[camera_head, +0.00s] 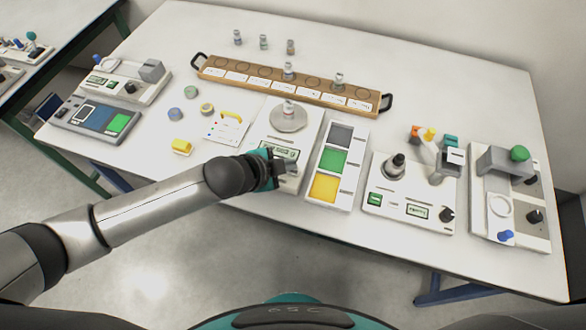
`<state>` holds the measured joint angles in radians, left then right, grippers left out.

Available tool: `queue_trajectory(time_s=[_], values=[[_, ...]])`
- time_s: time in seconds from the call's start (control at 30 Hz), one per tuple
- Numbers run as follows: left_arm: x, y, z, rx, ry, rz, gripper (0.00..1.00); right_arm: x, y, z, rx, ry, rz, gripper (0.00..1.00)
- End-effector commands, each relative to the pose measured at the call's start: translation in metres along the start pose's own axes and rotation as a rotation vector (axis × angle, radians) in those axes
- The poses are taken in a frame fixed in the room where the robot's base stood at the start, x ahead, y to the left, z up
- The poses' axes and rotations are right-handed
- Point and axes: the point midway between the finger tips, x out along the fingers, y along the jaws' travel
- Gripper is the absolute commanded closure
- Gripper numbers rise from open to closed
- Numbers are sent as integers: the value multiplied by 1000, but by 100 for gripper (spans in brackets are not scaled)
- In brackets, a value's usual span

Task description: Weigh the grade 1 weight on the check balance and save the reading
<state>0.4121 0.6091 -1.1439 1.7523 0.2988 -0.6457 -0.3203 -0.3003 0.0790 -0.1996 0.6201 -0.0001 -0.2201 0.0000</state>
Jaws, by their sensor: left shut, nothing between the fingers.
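A white balance (305,125) with a round grey pan (287,121) stands at the middle front of the table. A small metallic weight (289,107) stands upright on the pan. Its grade cannot be read. A lit green display (279,150) shows on the balance, but its figures are too small to read. My left gripper (290,167) is shut and empty over the front part of the balance, just below the display. It hides part of the front panel, and I cannot tell whether it touches it. My right gripper is not in view.
A wooden rack (225,85) with labelled places and a few weights lies behind the balance. A panel with grey, green and yellow fields (334,160) stands close right. Other devices (410,190) stand farther right. Several weights (264,42) stand at the back.

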Motion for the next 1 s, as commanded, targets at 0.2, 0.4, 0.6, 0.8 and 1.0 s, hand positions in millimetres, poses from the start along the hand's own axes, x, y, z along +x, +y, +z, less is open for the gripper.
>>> queue_trajectory(time_s=[0.2,0.4,0.6,0.8,1.0], values=[[0,0,0,0,0,0,100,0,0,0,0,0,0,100],[0,0,0,0,0,0,100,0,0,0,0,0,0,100],[0,0,0,0,0,0,100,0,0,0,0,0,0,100],[5,4,4,-1,-2,1,100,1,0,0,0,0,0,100],[6,4,5,0,0,0,100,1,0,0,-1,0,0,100]])
